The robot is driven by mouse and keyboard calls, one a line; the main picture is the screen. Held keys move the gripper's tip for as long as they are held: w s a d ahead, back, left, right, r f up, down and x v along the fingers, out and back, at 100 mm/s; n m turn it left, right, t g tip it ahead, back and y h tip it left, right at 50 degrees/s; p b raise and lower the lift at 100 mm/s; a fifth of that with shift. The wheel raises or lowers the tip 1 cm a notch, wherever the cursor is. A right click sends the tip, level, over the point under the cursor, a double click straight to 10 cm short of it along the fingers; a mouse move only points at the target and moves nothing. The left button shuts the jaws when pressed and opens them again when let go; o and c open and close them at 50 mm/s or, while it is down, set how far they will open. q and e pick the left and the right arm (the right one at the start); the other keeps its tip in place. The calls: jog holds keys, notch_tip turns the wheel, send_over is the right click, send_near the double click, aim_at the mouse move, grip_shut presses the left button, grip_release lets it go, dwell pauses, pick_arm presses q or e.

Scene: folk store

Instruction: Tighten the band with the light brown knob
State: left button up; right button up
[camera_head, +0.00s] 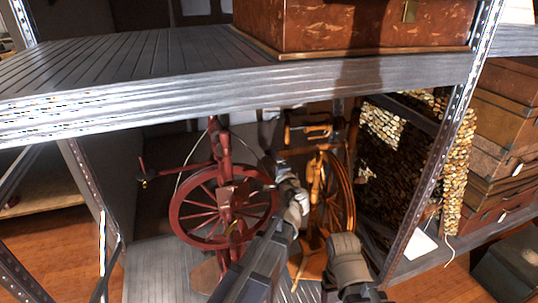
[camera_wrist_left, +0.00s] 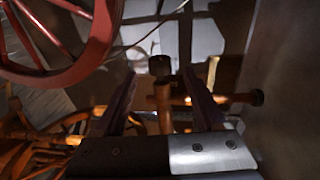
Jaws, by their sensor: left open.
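The light brown spinning wheel (camera_head: 338,200) stands on the lower shelf, partly hidden by my arm. My left gripper (camera_head: 286,170) is between it and the red spinning wheel (camera_head: 223,205); its fingertips are hard to make out there. In the left wrist view the gripper (camera_wrist_left: 159,75) is open. A light brown wooden post (camera_wrist_left: 163,108) shows between its fingers, with a dark round end piece (camera_wrist_left: 159,65) above it. I cannot tell whether the fingers touch either. A light brown rod with a dark end (camera_wrist_left: 257,97) lies to the right. Which piece is the tightening knob is unclear.
The upper shelf (camera_head: 230,88) hangs over both wheels and carries a brown chest (camera_head: 365,25). A metal shelf post (camera_head: 430,165) and a pebble-like textured panel (camera_head: 400,140) stand on the right. The red wheel is close on the left.

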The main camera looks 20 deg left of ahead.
aim_at(270, 156)
pick_arm(q)
jog(key=x, duration=0.6)
jog(key=shift+s, duration=0.1)
grip_shut()
dwell(0.4)
